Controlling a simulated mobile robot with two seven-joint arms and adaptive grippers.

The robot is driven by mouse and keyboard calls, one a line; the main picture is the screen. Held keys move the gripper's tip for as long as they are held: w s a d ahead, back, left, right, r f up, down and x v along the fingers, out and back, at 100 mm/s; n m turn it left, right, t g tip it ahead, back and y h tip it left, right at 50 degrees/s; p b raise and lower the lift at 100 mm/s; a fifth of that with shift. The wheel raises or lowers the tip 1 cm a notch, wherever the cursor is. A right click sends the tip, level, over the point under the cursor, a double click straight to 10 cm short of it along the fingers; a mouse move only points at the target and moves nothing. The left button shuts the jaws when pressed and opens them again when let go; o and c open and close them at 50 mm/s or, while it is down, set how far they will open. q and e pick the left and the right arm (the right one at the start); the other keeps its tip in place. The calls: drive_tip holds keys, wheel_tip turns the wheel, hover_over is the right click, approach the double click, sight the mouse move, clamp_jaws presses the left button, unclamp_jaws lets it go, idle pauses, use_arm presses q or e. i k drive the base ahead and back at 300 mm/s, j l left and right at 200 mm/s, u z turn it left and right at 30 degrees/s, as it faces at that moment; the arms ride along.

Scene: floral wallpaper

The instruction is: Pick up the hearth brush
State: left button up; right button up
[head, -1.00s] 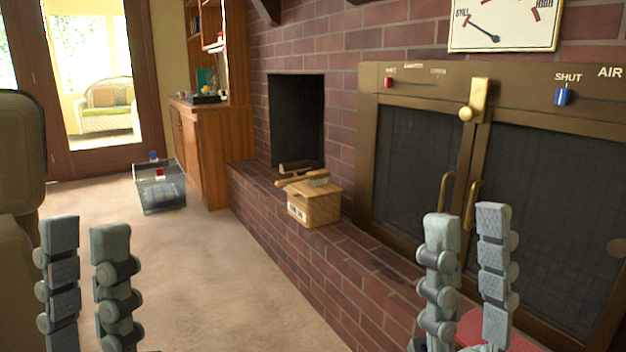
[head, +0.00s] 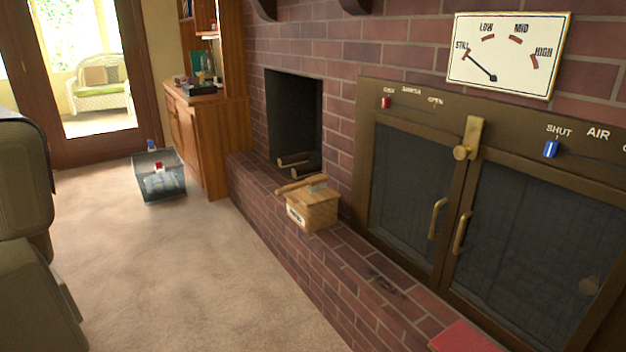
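A small item with a wooden stick-like part and a grey part lies on top of a wooden box (head: 312,211) on the brick hearth. It looks like the hearth brush (head: 298,184), but it is too small to be sure. Its wooden end points left, past the box's edge. Neither of my grippers shows in the head view now.
The brick hearth ledge (head: 275,218) runs along the wall past a dark alcove with logs (head: 294,160) and the glass fireplace doors (head: 405,185). A red item (head: 462,338) lies at the near end.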

sight(314, 183)
drive_tip(key=i+j+z, duration=0.3)
drive_tip(key=i+j, duration=0.45)
drive_tip(key=i, duration=0.3)
drive_tip(key=i+j+z, duration=0.35)
drive_tip(key=i+j, duration=0.6)
